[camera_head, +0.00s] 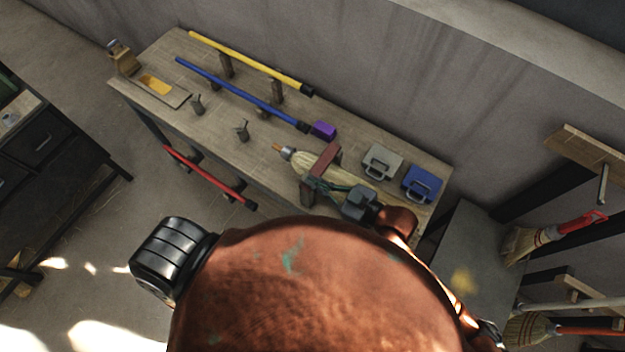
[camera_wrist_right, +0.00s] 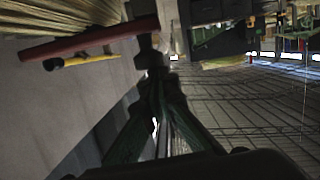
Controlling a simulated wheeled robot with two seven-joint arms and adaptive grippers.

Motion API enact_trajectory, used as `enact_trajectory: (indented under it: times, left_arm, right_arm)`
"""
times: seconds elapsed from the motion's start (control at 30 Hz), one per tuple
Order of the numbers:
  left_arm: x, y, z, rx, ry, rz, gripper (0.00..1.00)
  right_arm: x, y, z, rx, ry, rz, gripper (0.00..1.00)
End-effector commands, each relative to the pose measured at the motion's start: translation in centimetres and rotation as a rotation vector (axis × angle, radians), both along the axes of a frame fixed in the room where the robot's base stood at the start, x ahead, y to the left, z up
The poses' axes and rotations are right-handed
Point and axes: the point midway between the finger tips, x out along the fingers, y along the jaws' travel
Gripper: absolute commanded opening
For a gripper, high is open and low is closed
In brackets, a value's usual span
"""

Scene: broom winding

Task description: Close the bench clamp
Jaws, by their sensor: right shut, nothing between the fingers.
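The bench clamp (camera_head: 322,165) is a dark red bar on uprights across the straw broom head (camera_head: 340,187), which lies on the workbench. In the right wrist view the clamp's red bar (camera_wrist_right: 90,40) crosses the upper left, with bristles (camera_wrist_right: 60,14) above it. My right gripper (camera_head: 334,187) is at the near right side of the clamp. Its dark green fingers (camera_wrist_right: 158,72) are shut and empty, with the tips close to the bar's right end; I cannot tell whether they touch. My copper-coloured arm hides the bench's near right part. My left gripper is not in view.
The bench (camera_head: 215,125) also holds a yellow rod (camera_head: 245,60), a blue rod (camera_head: 240,95), a purple block (camera_head: 323,130), and grey (camera_head: 382,160) and blue (camera_head: 422,183) boxes. A red rod (camera_head: 208,177) is along its front. Finished brooms (camera_head: 525,242) are at right.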

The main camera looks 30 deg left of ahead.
Motion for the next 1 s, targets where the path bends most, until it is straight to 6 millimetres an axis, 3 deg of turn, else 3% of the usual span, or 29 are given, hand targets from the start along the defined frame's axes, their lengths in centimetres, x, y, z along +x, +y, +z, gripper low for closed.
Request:
enact_trajectory:
  times: [0.3,0.5,0.7,1.0]
  left_arm:
    - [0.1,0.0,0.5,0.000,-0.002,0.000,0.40]
    - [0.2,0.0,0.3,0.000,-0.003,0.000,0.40]
    - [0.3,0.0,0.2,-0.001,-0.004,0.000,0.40]
    - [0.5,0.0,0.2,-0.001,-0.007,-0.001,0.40]
  right_arm:
    - [-0.3,-5.3,1.1,-0.007,-0.002,-0.001,0.00]
    - [-0.6,-7.8,1.8,-0.002,-0.002,0.002,0.00]
    - [-0.7,-8.8,2.2,0.000,-0.002,0.003,0.00]
    - [-0.8,-8.9,2.3,0.002,-0.002,0.003,0.00]
